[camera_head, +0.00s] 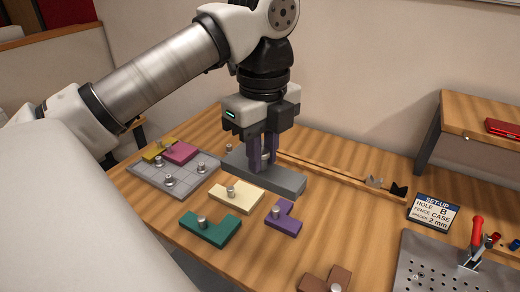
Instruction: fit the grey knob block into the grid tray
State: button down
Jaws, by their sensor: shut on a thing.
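My gripper (263,164) is shut on the knob of a long grey knob block (284,182). The block lies level beneath the fingers, its long side running from the tray side toward the lower right. Whether it touches the table or hangs just above it is hard to tell. The grid tray (146,178) is grey with grid lines and lies to the left of the gripper. A yellow block (154,152) and a magenta block (181,152) sit at its far side. Several metal knobs (169,181) stand on its grey surface.
Cream (240,199), green (216,232), purple (286,221) and brown (324,283) knob blocks lie on the wooden table in front. A wooden rail (330,175) runs behind. A set-up card (433,212), a perforated metal plate (420,262) with a red-handled clamp and a shelf stand right.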

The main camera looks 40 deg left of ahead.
jog(key=w+d+f+m+b, duration=0.1)
jog(key=w+d+f+m, duration=0.1)
jog(key=w+f+m, duration=0.4)
jog(key=w+m, duration=0.1)
jog(key=m, duration=0.3)
jog(key=shift+w+f+m+b, duration=0.25)
jog(key=shift+f+m+b, duration=0.05)
jog(key=shift+f+m, duration=0.1)
jog(key=shift+d, duration=0.2)
